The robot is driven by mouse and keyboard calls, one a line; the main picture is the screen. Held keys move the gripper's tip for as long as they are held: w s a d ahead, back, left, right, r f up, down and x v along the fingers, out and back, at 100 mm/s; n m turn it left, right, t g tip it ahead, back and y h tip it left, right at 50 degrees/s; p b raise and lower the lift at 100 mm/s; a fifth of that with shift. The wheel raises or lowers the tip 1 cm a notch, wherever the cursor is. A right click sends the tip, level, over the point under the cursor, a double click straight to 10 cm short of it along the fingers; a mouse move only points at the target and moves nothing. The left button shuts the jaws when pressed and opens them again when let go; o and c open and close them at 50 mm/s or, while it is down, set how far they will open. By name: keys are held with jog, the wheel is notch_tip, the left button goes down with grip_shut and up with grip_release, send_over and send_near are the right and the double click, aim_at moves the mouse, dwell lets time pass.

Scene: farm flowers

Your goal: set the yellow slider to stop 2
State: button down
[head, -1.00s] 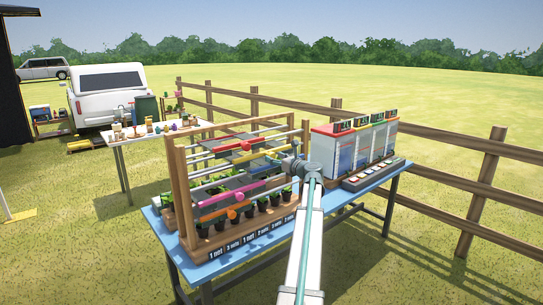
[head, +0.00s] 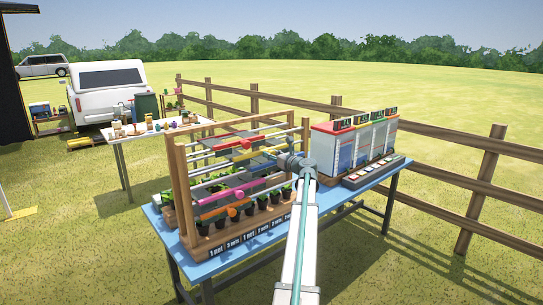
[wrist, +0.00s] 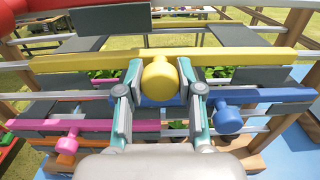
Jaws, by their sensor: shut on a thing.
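The yellow slider (wrist: 225,57) is a long bar on metal rails with a round yellow knob (wrist: 160,82) in its middle. My gripper (wrist: 160,98) has its two fingers on either side of that knob in the wrist view, shut on it. In the head view my gripper (head: 284,160) is at the right part of the wooden rack (head: 180,195), and the yellow slider is mostly hidden there. The stop labels (head: 250,232) run along the rack's front base; which stop the yellow slider is at cannot be told.
A blue slider with a knob (wrist: 228,118) is just right of my gripper and lower. A pink slider (wrist: 67,144) is lower left. A red slider (head: 238,143) and an orange one (head: 222,211) are on the rack too. Potted plants stand below. A cabinet (head: 350,145) stands right.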

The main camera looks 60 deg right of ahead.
aim_at(250, 156)
jog(key=w+a, duration=0.1)
jog(key=a, duration=0.1)
jog(key=w+a+p, duration=0.1)
jog(key=a, duration=0.2)
jog(key=w+a, duration=0.1)
jog(key=a, duration=0.2)
jog(key=shift+a, duration=0.1)
jog(key=c, duration=0.7)
grip_release()
jog(key=shift+s, duration=0.15)
jog(key=v, duration=1.1)
jog(key=shift+s, duration=0.4)
